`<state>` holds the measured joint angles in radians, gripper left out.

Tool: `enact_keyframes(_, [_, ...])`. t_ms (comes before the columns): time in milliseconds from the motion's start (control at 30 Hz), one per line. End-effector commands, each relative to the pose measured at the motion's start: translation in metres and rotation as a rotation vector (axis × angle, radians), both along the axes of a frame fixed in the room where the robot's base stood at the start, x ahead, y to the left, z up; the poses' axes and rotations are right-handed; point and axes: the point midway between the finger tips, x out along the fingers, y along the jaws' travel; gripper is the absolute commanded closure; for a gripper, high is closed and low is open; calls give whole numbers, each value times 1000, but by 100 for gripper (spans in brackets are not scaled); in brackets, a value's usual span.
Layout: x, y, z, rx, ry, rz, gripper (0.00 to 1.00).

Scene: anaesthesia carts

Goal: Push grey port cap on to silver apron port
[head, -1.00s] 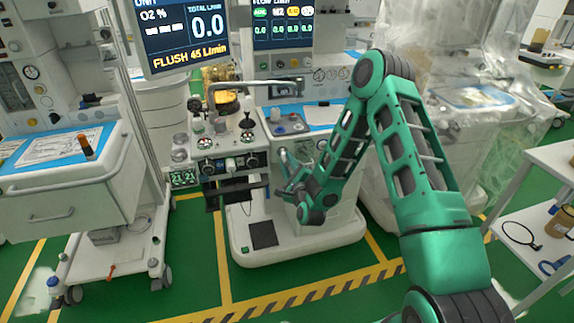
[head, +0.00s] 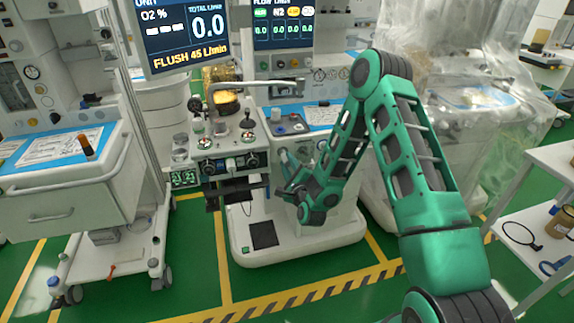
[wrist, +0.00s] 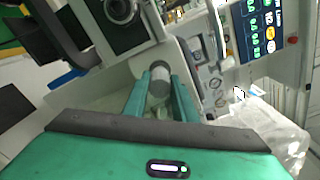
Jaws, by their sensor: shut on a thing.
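My gripper (wrist: 160,92) is shut on the grey port cap (wrist: 159,86), a short round piece held between its two green fingertips. In the head view my gripper (head: 286,180) is small, in front of the central anaesthesia machine, to the right of its dark front shelf. A pale round surface (wrist: 158,69) shows just beyond the cap in the wrist view, against the machine's front. I cannot tell whether it is the silver apron port or the cap's own far end. Whether cap and port touch is hidden.
The anaesthesia machine's white base (head: 295,246) stands on the green floor. Its control block with knobs (head: 230,160) is left of my gripper. A cart (head: 75,190) stands at left and a white shelf (head: 550,165) at right. Clear plastic sheeting (head: 480,70) hangs behind my arm.

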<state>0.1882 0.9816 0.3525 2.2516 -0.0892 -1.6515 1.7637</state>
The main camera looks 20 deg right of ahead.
Motion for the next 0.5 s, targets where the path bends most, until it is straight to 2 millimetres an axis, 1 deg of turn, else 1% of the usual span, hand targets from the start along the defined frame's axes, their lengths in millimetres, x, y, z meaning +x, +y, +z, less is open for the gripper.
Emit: enact_keyframes(500, [8,0,0,0,-1,-1,97])
